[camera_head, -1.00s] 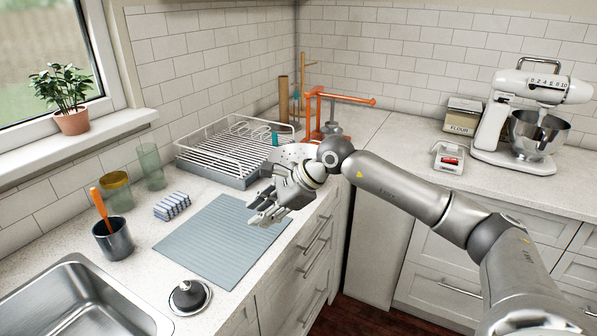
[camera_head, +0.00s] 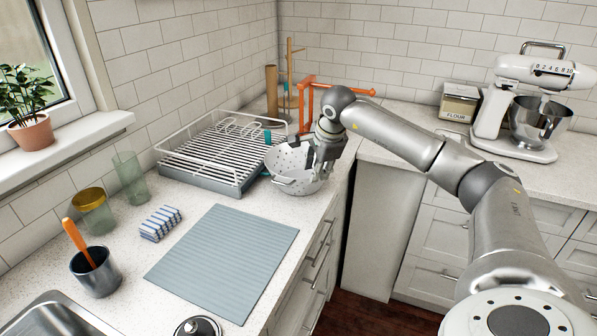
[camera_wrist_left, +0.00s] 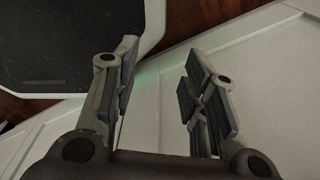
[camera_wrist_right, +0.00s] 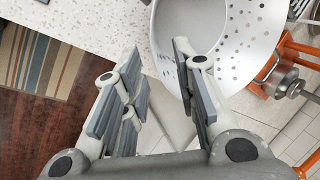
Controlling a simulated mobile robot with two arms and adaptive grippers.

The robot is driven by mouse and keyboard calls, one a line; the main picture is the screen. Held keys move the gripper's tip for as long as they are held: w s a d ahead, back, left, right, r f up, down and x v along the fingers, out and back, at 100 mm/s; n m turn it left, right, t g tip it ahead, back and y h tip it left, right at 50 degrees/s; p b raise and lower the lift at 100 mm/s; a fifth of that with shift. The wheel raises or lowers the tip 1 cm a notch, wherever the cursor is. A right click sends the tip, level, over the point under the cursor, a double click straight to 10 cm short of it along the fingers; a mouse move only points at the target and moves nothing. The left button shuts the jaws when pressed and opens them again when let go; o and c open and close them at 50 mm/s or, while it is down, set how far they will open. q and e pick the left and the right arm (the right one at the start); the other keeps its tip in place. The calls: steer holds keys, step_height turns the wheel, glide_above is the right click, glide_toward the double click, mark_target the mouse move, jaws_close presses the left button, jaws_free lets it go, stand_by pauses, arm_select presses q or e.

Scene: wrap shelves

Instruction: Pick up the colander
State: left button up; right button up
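The colander (camera_head: 287,163) is a pale metal bowl with holes, standing upright on the counter beside the dish rack's right end. My right gripper (camera_head: 322,172) is at the colander's right side, pointing down. In the right wrist view, the colander (camera_wrist_right: 235,45) fills the top right. The right gripper (camera_wrist_right: 160,62) is open there; one finger overlaps the bowl's inside and the other is outside, with the near rim showing between them. Contact cannot be told. My left gripper (camera_wrist_left: 160,65) is open and empty, over the floor and cabinet area; it is out of the head view.
The dish rack (camera_head: 185,172) stands left of the colander, and the orange stand (camera_head: 302,98) is behind it. A grey mat (camera_head: 222,262) lies in front. The mixer (camera_head: 520,110) stands far right.

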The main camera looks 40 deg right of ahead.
steer(key=f, duration=0.1)
steer(key=p, duration=0.2)
glide_above(308, 194)
steer(key=s, duration=0.2)
steer(key=f, duration=0.4)
steer(key=shift+s+a+f, duration=0.2)
steer(key=shift+a+f, duration=0.15)
steer(key=shift+w+f, duration=0.1)
steer(key=shift+f, duration=0.2)
steer(key=shift+w+f, duration=0.1)
steer(key=shift+c, duration=0.2)
arm_select(q)
steer(key=shift+s+r, duration=0.15)
steer(key=shift+r, duration=0.8)
arm_select(e)
jaws_close()
